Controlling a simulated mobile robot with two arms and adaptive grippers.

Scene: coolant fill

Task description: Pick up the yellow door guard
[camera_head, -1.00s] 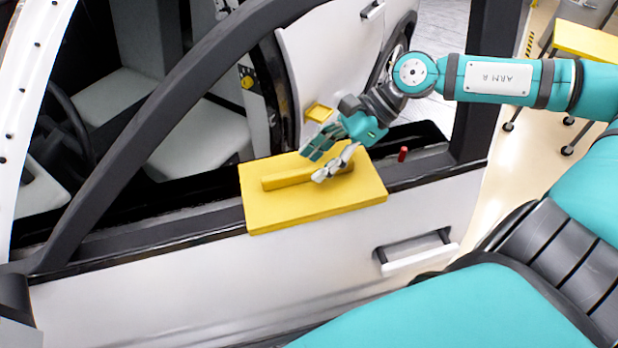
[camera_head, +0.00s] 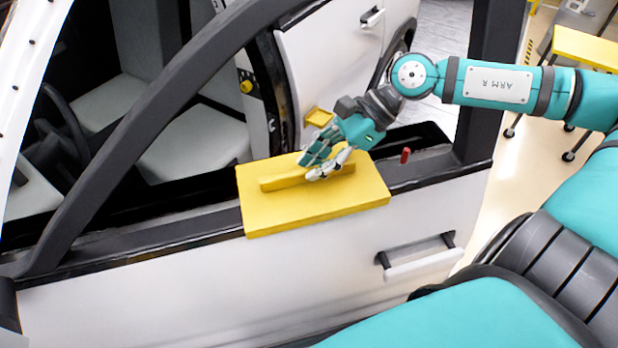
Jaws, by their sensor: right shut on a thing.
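The yellow door guard (camera_head: 330,205) is a flat slab with a raised bar handle (camera_head: 282,183) along its top. It sits over the sill of the white car door (camera_head: 330,270), below the window opening. My right gripper (camera_head: 317,168) comes in from the upper right and is shut on the handle near its right part. The fingers hide a piece of the handle. The guard still appears to rest on the sill. My left gripper is not in view.
A red pin (camera_head: 405,155) stands on the sill right of the guard. A white door handle (camera_head: 420,262) sticks out below it. The dark window frame (camera_head: 150,130) arches at left, with grey seats (camera_head: 195,145) behind. A yellow table (camera_head: 585,47) stands at upper right.

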